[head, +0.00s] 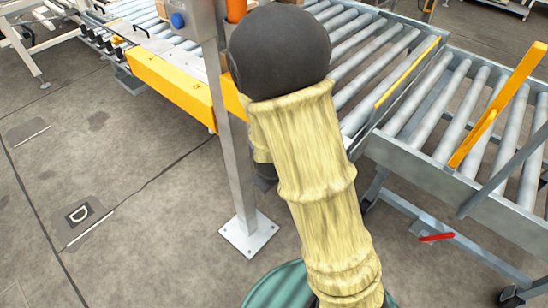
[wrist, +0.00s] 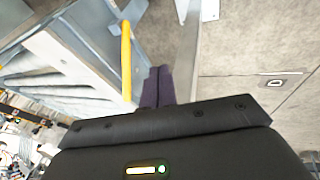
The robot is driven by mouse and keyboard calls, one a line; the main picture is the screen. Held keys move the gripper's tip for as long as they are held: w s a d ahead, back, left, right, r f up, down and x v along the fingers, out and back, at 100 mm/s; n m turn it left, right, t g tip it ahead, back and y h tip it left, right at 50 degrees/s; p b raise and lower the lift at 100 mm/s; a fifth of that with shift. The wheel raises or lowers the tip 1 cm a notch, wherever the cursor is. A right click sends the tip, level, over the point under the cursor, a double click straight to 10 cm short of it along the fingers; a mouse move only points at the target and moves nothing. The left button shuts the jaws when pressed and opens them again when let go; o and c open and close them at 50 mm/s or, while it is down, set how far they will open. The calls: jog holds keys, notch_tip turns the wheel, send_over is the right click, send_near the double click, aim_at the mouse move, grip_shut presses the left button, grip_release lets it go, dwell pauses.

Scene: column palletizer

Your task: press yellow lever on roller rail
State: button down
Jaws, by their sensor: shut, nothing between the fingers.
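A slim yellow lever (wrist: 126,62) stands out along the grey roller rail (wrist: 82,50) in the wrist view. My gripper (wrist: 159,72) is shut and empty; its dark fingers lie just right of the lever's lower end, and I cannot tell whether they touch it. In the head view my arm covers this lever and most of my gripper. Only a small dark part of the gripper shows left of the arm, beside the metal post.
A grey metal post (head: 232,150) on a square floor plate stands close left of my arm. A roller conveyor (head: 372,45) with a yellow side strip runs behind. Another conveyor at right carries a slanted yellow bar (head: 498,105) and a red pedal (head: 437,237).

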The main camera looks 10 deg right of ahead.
jog(key=w+f+n+t+h+b, duration=0.3)
jog(key=w+f+n+t+h, duration=0.2)
jog(key=n, duration=0.7)
jog(key=w+a+t, duration=0.1)
jog(key=w+t, duration=0.1)
jog(key=shift+w+t, duration=0.4)
jog(key=shift+w+d+f, duration=0.1)
jog(key=shift+f, duration=0.05)
jog(key=b+x, duration=0.3)
jog(key=x, duration=0.6)
jog(key=shift+w+d+b, duration=0.3)
jog(key=shift+w+a, duration=0.1)
jog(key=shift+a, duration=0.05)
